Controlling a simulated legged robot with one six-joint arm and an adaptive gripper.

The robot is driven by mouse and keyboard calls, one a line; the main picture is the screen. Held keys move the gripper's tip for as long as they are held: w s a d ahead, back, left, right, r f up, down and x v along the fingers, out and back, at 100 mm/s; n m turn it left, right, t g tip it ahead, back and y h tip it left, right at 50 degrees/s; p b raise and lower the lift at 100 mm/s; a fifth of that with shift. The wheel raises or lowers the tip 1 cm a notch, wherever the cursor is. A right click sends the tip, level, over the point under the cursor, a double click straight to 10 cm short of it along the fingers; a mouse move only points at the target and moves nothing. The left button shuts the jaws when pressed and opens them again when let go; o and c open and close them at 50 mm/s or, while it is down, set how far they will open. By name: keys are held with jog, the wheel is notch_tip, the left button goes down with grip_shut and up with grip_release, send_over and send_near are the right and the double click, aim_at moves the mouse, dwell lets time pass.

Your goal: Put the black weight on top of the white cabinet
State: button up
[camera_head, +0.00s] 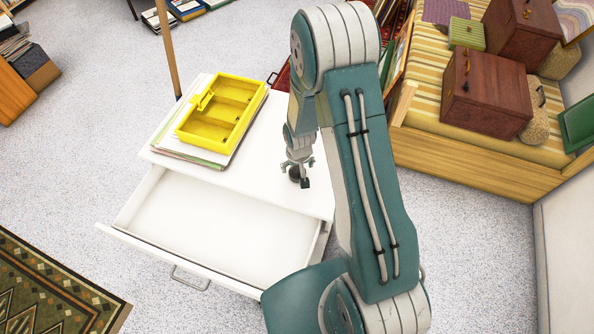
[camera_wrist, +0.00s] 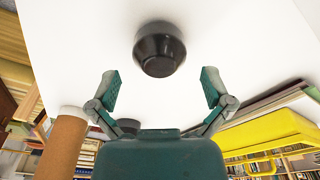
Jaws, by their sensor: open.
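The white cabinet (camera_head: 262,178) stands in the middle of the head view with its front drawer (camera_head: 195,225) pulled out and empty. The black weight (camera_wrist: 160,49) is a dark, round piece against the cabinet's white top in the wrist view. In the head view the black weight (camera_head: 294,174) is small and partly hidden by my gripper (camera_head: 300,168), which is low over the cabinet top. In the wrist view my gripper (camera_wrist: 160,90) is open, its fingers apart. The weight shows centred just beyond the fingertips, with no visible finger contact.
A yellow divided tray (camera_head: 222,110) lies on papers (camera_head: 165,152) on the cabinet's far left. A wooden pole (camera_head: 167,50) rises behind it. A striped bench (camera_head: 425,100) with brown boxes (camera_head: 487,95) stands right. A patterned rug (camera_head: 50,290) lies front left.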

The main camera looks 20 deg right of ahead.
notch_tip(320, 180, up, 8)
jog(key=s, duration=0.1)
notch_tip(320, 180, up, 18)
jog(key=t, duration=0.2)
send_over(298, 173)
jog(key=s, duration=0.5)
jog(key=s+r+t, duration=0.2)
jog(key=s+r, duration=1)
jog(key=s, duration=0.2)
jog(key=shift+s+n, duration=0.3)
jog(key=shift+s, duration=0.1)
